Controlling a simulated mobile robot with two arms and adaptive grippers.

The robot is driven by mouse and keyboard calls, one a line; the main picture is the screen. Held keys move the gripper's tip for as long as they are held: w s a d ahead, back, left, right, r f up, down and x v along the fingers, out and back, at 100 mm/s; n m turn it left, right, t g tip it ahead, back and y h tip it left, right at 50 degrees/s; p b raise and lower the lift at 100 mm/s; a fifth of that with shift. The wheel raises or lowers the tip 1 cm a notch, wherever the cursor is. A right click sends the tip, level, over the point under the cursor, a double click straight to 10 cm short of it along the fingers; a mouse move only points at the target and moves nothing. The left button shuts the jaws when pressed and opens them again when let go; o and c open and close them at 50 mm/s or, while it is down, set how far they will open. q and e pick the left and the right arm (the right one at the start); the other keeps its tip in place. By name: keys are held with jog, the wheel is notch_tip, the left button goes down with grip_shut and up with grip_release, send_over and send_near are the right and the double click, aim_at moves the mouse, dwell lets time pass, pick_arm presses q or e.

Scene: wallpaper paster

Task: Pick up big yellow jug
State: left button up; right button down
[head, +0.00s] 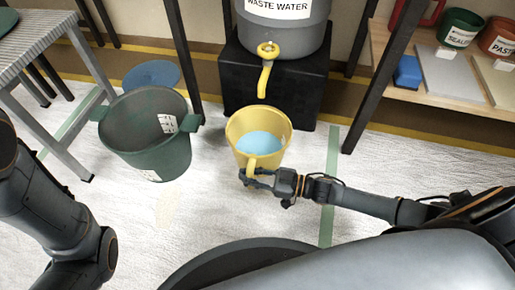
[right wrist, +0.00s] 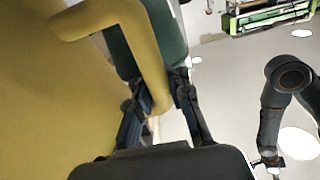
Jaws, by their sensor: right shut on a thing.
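The big yellow jug (head: 273,165) stands below the yellow tap of the waste water barrel in the head view, with light blue liquid inside. Its handle faces my body. My right gripper (head: 246,178) is at the handle, shut on it. In the right wrist view the yellow handle (right wrist: 150,75) runs down between the two fingers of my right gripper (right wrist: 160,100), and the jug's wall (right wrist: 50,90) fills the left side. In the head view part of my left arm shows at the left edge, but its gripper is out of view.
A dark green bucket (head: 150,140) stands left of the jug, with a blue lid (head: 151,74) behind it. The waste water barrel (head: 285,38) sits on a black crate (head: 240,75) behind the jug. A grey stool (head: 48,65) and a wooden shelf (head: 435,85) flank them.

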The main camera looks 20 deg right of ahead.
jog(key=shift+w+r, duration=0.1)
jog(key=shift+r, duration=0.15)
